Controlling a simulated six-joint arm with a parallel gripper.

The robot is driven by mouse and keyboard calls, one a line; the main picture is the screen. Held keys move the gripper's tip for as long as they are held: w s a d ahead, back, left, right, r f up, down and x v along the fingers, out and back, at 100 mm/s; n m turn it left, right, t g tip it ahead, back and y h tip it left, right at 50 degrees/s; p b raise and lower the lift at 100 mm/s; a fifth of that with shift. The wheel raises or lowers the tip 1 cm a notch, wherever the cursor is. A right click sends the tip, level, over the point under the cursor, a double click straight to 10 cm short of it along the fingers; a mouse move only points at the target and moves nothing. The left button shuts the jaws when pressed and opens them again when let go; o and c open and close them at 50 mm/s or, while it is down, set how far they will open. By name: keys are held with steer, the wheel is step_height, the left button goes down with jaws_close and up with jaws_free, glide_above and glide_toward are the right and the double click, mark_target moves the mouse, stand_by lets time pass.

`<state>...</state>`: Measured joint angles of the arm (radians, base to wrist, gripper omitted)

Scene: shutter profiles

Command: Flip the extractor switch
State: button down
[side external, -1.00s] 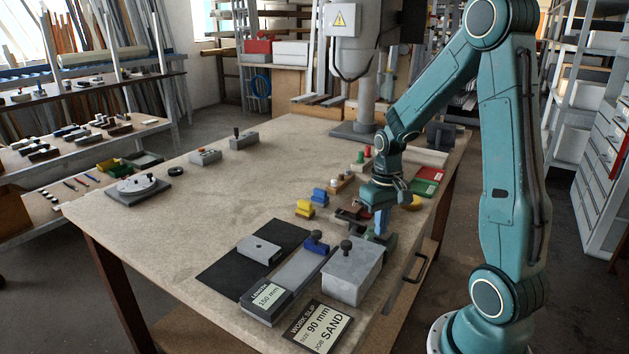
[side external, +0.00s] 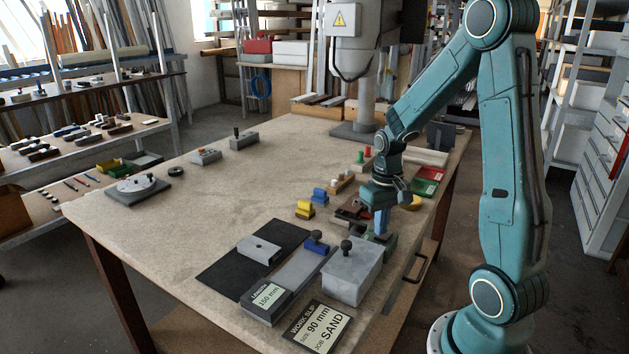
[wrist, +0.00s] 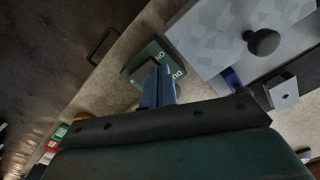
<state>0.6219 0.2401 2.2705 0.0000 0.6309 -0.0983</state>
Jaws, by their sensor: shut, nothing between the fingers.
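My gripper (side external: 381,234) points down at the right edge of the bench, fingers together and empty. Its fingertips (wrist: 157,72) are over a small dark green box (wrist: 148,58) with partly hidden white lettering; it also shows in the side view (side external: 390,241), beside the grey block. This green box may be the extractor switch, but the visible letters do not settle it.
A grey block with a black knob (side external: 353,276) stands close in front of the gripper. Beside it lie a stop rail with a blue slider (side external: 316,242) and a black mat (side external: 222,272). The bench's left middle is clear.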

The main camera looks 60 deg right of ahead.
steer(key=shift+f, duration=1.05)
stand_by(1.2)
steer(key=shift+r, duration=0.1)
step_height(320, 180, up, 7)
stand_by(1.2)
steer(key=s+a+r+n+t, duration=0.2)
steer(key=a+r, duration=0.4)
steer(key=a, duration=0.3)
steer(key=s+a+r+n+t, duration=0.3)
steer(key=s+a+r, duration=0.3)
steer(key=a, duration=0.4)
steer(key=shift+s+n+t, duration=0.25)
steer(key=shift+n+t, duration=0.05)
steer(key=shift+n, duration=0.2)
